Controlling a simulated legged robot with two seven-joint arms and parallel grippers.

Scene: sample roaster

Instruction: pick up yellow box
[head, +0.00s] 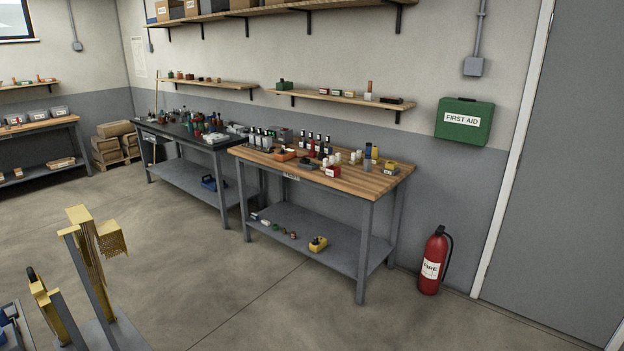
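A small yellow box-like item (391,168) with a dark top and a pale label sits near the right end of the wooden workbench top (383,184). A yellow item with a dark top (318,243) lies on that bench's grey lower shelf, toward its front. A slim yellow-topped item (375,152) stands just left of the first one. They are too small to tell which is the yellow box. Neither of my grippers is in view.
Bottles and small parts crowd the wooden bench. A dark-topped bench (190,133) adjoins it at left. A red fire extinguisher (433,262) stands right of the bench. Yellow-and-grey uprights (92,260) stand at bottom left. The concrete floor (260,305) before the benches is clear.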

